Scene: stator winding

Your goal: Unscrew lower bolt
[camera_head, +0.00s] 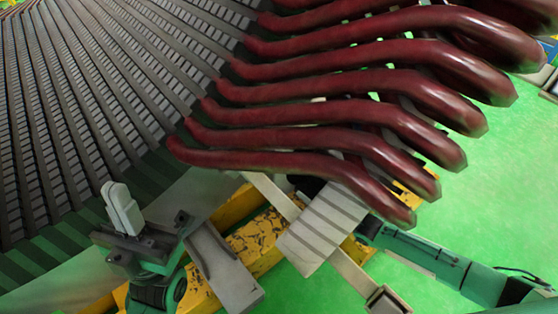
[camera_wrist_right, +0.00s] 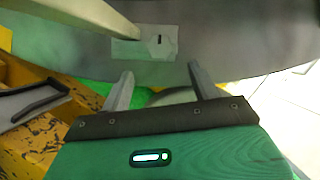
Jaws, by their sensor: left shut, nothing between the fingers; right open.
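My left gripper (camera_head: 122,205) is at the lower left of the head view, pointing up, with its pale fingers together and nothing between them. My right gripper (camera_wrist_right: 158,72) shows in the right wrist view with its two grey fingers spread and empty. Beyond its fingertips is a grey curved surface (camera_wrist_right: 225,50) carrying a small pale plate (camera_wrist_right: 146,46) with a dark slot. In the head view my right arm comes in from the right and its gripper is hidden behind the coils and the ribbed block. I cannot make out the lower bolt clearly in either view.
The ribbed dark stator (camera_head: 80,110) fills the upper left. Several dark red coils (camera_head: 300,165) overhang the middle. Below are a yellow worn frame (camera_head: 255,245), a pale ribbed block (camera_head: 322,228) and a grey bracket (camera_head: 225,272). A pale bar (camera_wrist_right: 85,15) crosses the wrist view's upper left.

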